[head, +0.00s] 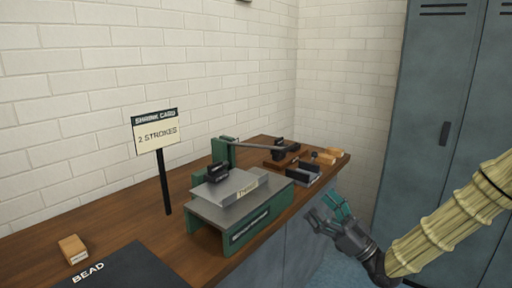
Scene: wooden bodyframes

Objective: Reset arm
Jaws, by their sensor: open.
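My gripper (331,216) is at the lower right of the head view, in front of the bench's right part. Its teal-tipped fingers are spread and nothing shows between them. My arm comes in from the right edge in a tan ribbed sleeve. The gripper is apart from the green machine on the bench.
A wooden bench (118,226) runs along a white brick wall. On it stand a green machine (205,241) with a lever, a sign (157,137) reading "SHRINK CARD 2 STROKES", a small wooden block (72,248) and a dark "BEAD" mat (125,268). Grey lockers (425,120) stand right.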

